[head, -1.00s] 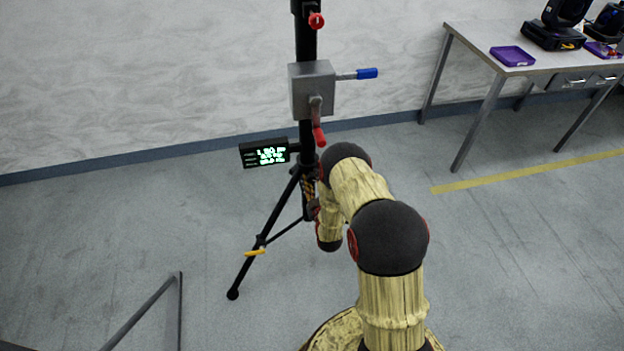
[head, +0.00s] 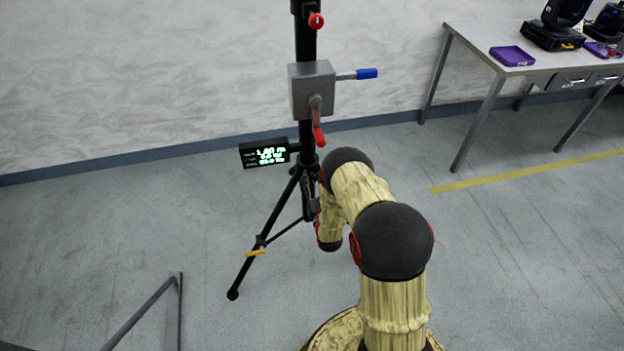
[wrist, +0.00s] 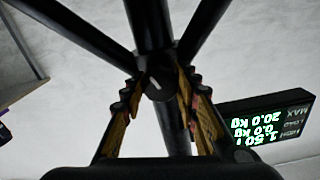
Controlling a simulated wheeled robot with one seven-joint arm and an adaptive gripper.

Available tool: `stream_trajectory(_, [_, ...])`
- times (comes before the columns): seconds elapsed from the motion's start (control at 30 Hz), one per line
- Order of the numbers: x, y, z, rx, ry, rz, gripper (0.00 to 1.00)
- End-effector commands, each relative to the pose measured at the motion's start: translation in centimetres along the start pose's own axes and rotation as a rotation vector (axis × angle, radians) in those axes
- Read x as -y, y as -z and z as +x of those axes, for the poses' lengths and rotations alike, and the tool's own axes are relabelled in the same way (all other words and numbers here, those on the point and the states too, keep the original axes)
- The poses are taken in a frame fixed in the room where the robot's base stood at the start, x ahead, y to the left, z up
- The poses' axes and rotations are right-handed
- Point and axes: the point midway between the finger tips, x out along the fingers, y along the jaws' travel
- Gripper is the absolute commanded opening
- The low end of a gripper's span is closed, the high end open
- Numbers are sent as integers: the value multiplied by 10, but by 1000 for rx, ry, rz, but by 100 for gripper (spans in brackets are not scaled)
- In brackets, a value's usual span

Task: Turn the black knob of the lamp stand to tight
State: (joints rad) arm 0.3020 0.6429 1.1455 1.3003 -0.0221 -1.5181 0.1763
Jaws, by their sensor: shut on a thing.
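The lamp stand (head: 306,120) is a black upright post on tripod legs, standing before the wall. In the wrist view its post and legs appear upside down. The black knob (wrist: 158,84) is round with a pale line on its face. My gripper (wrist: 157,92) has its two fingers on either side of the knob and is shut on it. In the head view my arm reaches to the lower part of the stand, and the knob and fingertips are hidden behind it.
A grey winch box (head: 311,90) with a blue-tipped handle and a red-handled lever is on the post. A display (head: 264,153) sticks out to the left. A metal table (head: 482,60) with a purple tray (head: 512,56) stands at the right. The floor between is clear.

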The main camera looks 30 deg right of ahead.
Motion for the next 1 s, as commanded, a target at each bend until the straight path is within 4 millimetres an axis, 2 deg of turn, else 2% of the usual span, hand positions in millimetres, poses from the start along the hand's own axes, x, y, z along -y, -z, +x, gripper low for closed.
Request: stream_trajectory(1.0, [-1, -2, -1, 3, -2, 965, 5])
